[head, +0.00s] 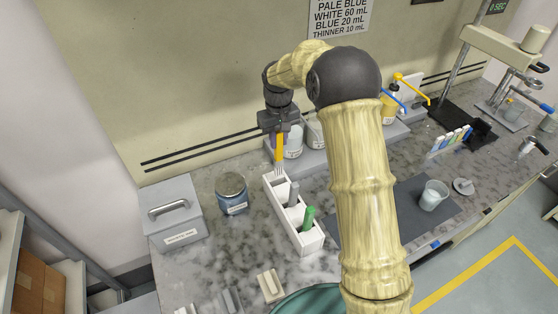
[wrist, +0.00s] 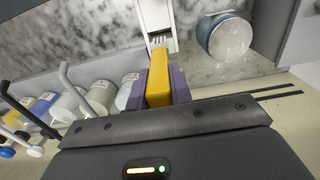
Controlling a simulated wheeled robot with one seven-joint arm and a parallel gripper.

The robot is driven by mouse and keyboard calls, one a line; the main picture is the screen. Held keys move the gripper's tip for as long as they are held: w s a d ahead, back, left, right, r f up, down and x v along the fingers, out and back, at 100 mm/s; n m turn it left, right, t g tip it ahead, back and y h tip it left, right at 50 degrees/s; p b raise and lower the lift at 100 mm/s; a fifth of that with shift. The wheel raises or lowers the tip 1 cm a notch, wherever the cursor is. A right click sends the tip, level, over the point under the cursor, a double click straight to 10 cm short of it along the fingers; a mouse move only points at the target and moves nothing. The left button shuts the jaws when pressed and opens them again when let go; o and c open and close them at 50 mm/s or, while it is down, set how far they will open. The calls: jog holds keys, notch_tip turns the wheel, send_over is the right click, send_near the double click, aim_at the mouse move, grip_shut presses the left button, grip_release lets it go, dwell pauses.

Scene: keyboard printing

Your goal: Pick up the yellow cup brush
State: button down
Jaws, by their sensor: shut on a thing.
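The yellow cup brush (head: 279,150) is upright in my gripper (head: 279,133), its pale bristle end pointing down at the far end of the white rack (head: 309,241). In the wrist view the yellow handle (wrist: 159,75) sits between the two purple finger pads of my gripper (wrist: 160,85). My gripper is shut on it. I cannot tell whether the bristle tip is inside the far compartment or just above it. A grey brush (head: 293,194) and a green brush (head: 308,218) stand in the rack's other compartments.
A blue jar (head: 231,193) and a grey lidded box (head: 174,218) stand left of the rack. White bottles (head: 293,142) stand behind it on a grey shelf. A dark mat (head: 405,213) with a grey cup (head: 433,195) lies to the right, partly behind my arm.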

notch_tip(320, 180, up, 6)
jog(key=shift+f+b, duration=0.2)
jog(key=shift+b, duration=0.25)
jog(key=c, duration=1.8)
grip_release()
jog(key=shift+c, duration=0.2)
grip_shut()
